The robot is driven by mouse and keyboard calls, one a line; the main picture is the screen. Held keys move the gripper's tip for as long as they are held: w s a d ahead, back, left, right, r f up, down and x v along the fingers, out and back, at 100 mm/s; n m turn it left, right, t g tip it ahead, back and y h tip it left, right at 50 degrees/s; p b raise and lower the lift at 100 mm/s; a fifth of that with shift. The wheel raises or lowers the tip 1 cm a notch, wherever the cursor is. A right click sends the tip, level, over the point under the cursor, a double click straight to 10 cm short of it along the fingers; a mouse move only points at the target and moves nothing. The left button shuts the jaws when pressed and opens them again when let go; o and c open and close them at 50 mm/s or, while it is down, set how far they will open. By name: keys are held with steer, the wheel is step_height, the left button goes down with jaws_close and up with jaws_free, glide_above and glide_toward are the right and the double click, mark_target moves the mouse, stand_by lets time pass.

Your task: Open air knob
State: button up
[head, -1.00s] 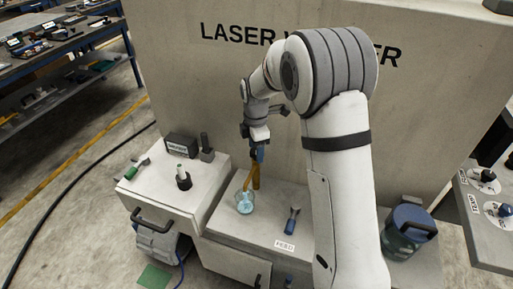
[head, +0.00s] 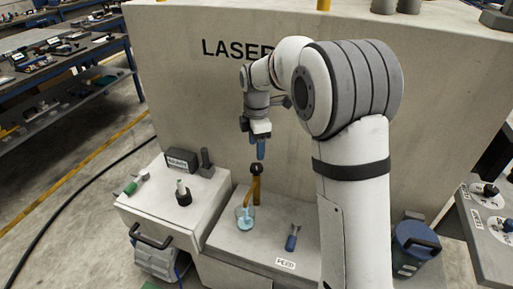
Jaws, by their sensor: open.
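Two dark knobs on white round plates sit on the grey panel at the right edge of the head view: an upper knob (head: 489,190) and a lower knob (head: 507,224). Their labels are too small to read, so I cannot tell which, if either, is the air knob. A short dark peg with a pale top (head: 183,194) stands on the left cabinet; I cannot tell what it is. My gripper (head: 261,150), with blue fingers, points down in front of the grey wall, far left of the two knobs. It appears empty.
A blue-handled tool (head: 292,240) lies near the PEED label (head: 285,264). A blue-lidded canister (head: 414,245) stands right of my arm. A green-handled item (head: 132,187) lies on the left cabinet.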

mark_target(257, 167)
steer(key=m+p, duration=0.1)
steer(key=m, duration=0.3)
steer(key=shift+r+m+p, duration=0.15)
steer(key=shift+m+p, duration=0.25)
steer(key=m+p, duration=0.1)
steer(key=m, duration=0.2)
steer(key=shift+m, duration=0.4)
steer(key=m+p, duration=0.1)
steer(key=m, duration=0.4)
steer(key=shift+s, duration=0.1)
steer(key=m+p, duration=0.1)
steer(key=m, duration=0.2)
steer(key=shift+d+m, duration=0.1)
steer(key=shift+m, duration=0.3)
steer(key=shift+f, duration=0.5)
step_height(257, 167, down, 7)
steer(key=shift+f+p, duration=0.1)
steer(key=shift+p, duration=0.6)
